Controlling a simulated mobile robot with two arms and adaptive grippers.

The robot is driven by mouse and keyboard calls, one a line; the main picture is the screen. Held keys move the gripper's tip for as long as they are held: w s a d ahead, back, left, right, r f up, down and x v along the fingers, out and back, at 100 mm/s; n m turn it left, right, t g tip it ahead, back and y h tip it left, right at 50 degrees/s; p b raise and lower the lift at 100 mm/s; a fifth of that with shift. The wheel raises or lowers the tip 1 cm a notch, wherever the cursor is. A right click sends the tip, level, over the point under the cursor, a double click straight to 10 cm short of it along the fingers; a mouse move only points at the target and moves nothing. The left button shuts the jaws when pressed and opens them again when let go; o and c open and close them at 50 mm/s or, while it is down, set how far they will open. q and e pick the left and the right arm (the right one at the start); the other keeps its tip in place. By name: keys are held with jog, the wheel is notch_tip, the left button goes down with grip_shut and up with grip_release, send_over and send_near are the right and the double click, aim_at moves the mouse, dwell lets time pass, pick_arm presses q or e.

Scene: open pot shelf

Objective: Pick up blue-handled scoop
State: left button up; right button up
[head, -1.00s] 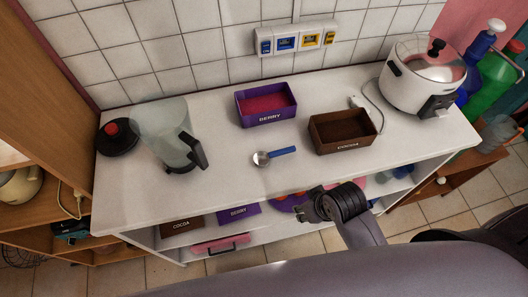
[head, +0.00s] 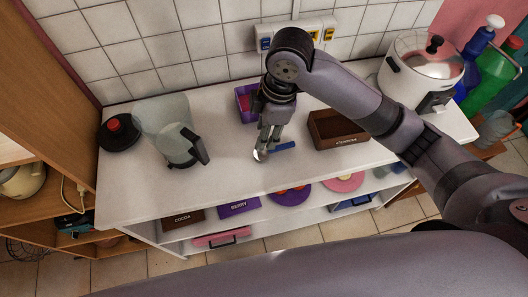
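The blue-handled scoop lies on the white counter (head: 210,190); its metal bowl is at the left and its blue handle (head: 284,147) points right. My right gripper (head: 268,148) reaches down from above, with its fingertips at the scoop where the bowl meets the handle. Its two fingers look apart, and part of the scoop is hidden behind them. I cannot tell whether they touch the scoop. My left gripper is out of view.
A purple berry box (head: 243,104) stands behind my gripper, partly hidden. A brown cocoa box (head: 336,130) is to the right, under my forearm. A clear pitcher (head: 170,130) and a black lid (head: 119,132) stand left; a white cooker (head: 409,85) stands right.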

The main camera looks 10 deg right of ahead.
notch_tip(320, 180, up, 5)
jog(key=n+h, duration=0.2)
send_over(277, 147)
jog(key=shift+g, duration=0.3)
notch_tip(277, 147, down, 12)
jog(key=shift+s+d+r+p, duration=0.1)
jog(key=shift+d+p, duration=0.05)
jog(key=shift+p, duration=0.95)
notch_tip(277, 147, down, 5)
jog(key=shift+r+p, duration=0.1)
jog(key=shift+p, duration=0.8)
jog(key=shift+f, duration=0.35)
jog(key=shift+c, duration=0.3)
grip_shut()
